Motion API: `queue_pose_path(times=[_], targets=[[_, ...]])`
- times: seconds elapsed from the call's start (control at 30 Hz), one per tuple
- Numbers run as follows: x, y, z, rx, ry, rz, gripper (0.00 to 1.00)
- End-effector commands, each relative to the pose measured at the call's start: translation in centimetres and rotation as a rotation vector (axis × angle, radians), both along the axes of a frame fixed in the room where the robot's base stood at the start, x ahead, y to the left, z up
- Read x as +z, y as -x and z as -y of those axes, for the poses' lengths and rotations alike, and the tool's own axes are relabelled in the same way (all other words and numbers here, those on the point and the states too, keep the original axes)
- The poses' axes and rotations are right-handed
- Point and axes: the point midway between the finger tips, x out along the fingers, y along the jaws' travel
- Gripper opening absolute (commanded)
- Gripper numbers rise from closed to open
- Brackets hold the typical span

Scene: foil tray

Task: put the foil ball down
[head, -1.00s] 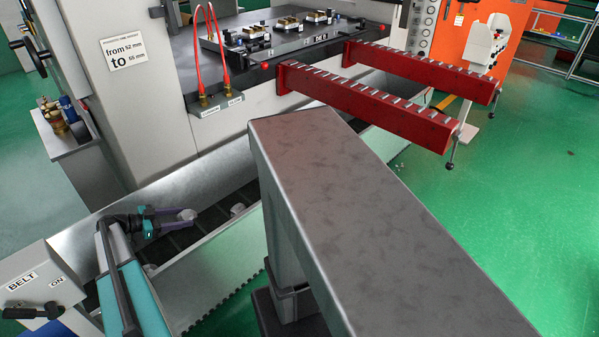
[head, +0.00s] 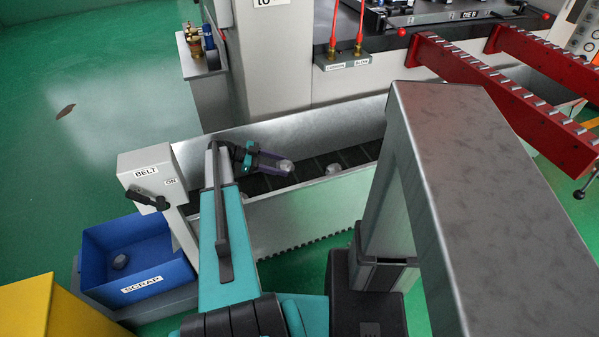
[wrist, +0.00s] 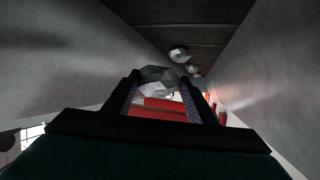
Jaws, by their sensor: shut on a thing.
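My gripper (head: 275,162) is shut on a grey, crumpled foil ball (head: 286,166) inside the conveyor trough, over the dark belt (head: 310,170). In the wrist view the same foil ball (wrist: 157,76) sits between the two fingertips. I cannot tell whether it touches the belt. A second foil ball (head: 333,169) lies on the belt to the right of my gripper. The wrist view shows two loose balls ahead, one nearer (wrist: 178,53) and one farther (wrist: 192,70).
A blue bin marked SCRAP (head: 142,285) stands left of the trough with a grey lump (head: 119,261) inside. A BELT box with a lever (head: 150,180) is at the trough's left end. Trough walls (head: 270,132) flank the gripper. Red rails (head: 500,95) jut out at upper right.

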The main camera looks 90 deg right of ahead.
Motion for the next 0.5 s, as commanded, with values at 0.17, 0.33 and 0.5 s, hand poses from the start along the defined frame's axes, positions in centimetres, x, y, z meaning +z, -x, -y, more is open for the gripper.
queue_pose_path(times=[0.17,0.33,0.5], targets=[[-2.6,-0.1,0.1,0.000,-0.002,-0.001,0.28],[-4.6,-0.1,0.1,0.001,0.000,0.000,0.28],[-5.3,0.0,0.0,0.001,0.000,0.000,0.28]])
